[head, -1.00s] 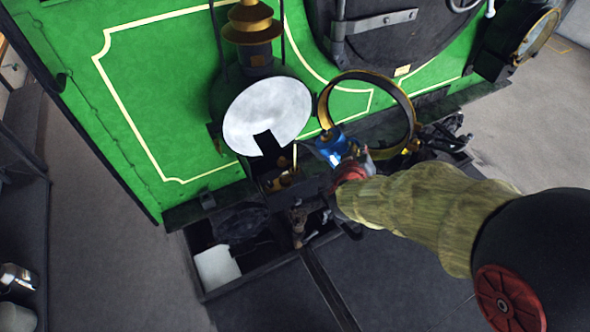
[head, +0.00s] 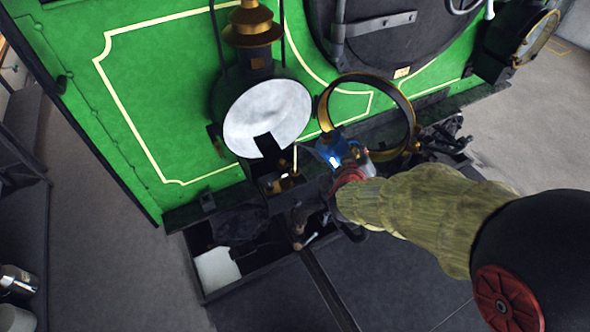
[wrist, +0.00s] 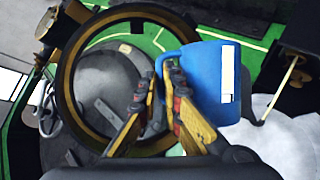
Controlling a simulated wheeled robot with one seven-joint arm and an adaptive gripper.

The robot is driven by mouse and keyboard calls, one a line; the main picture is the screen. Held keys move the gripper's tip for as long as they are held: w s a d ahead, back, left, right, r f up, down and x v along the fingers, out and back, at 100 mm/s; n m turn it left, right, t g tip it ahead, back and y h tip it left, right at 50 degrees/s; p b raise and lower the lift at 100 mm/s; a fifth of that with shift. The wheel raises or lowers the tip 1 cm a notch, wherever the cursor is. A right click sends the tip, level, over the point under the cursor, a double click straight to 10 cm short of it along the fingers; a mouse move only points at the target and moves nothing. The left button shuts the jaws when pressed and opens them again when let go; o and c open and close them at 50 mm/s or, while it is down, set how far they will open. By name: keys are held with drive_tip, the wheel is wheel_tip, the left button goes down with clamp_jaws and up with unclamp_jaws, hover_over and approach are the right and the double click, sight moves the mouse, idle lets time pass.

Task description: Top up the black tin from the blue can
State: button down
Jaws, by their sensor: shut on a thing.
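My gripper (head: 358,168) is shut on the handle of the blue can (head: 335,149), just left of the brass ring. In the wrist view, the gripper (wrist: 160,80) pinches the handle at the left side of the blue can (wrist: 212,82).
A brass ring (head: 323,107) stands open beside the can. A white disc (head: 266,105) and a thin cream rod (head: 295,157) are close to the spout. The green front (head: 165,100) rises behind. An open dark recess with a white block (head: 217,267) lies below.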

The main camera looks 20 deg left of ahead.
drive_tip(key=shift+a+r+n+h+p, duration=0.3)
drive_tip(key=shift+r+p, duration=0.6)
drive_tip(key=shift+p, duration=0.95)
drive_tip(key=shift+a+r+n+h+p, duration=0.1)
drive_tip(key=shift+a+r+n+p, duration=0.25)
drive_tip(key=shift+r+p, duration=1)
drive_tip(key=shift+d+f, duration=0.15)
drive_tip(key=shift+f, duration=0.5)
drive_tip(key=shift+d+f, duration=0.2)
drive_tip(key=shift+f, duration=0.2)
drive_tip(key=shift+b, duration=0.3)
drive_tip(key=f+b, duration=0.1)
drive_tip(key=b, duration=0.2)
drive_tip(key=f+m+y+b, duration=0.1)
drive_tip(key=f+b, duration=0.1)
drive_tip(key=b, duration=0.1)
drive_tip(key=d+f+m+y+b, duration=0.1)
drive_tip(key=f+b, duration=0.1)
drive_tip(key=b, duration=0.1)
drive_tip(key=shift+m+b, duration=0.25)
drive_tip(key=shift+b, duration=0.15)
drive_tip(key=shift+w+f, duration=0.1)
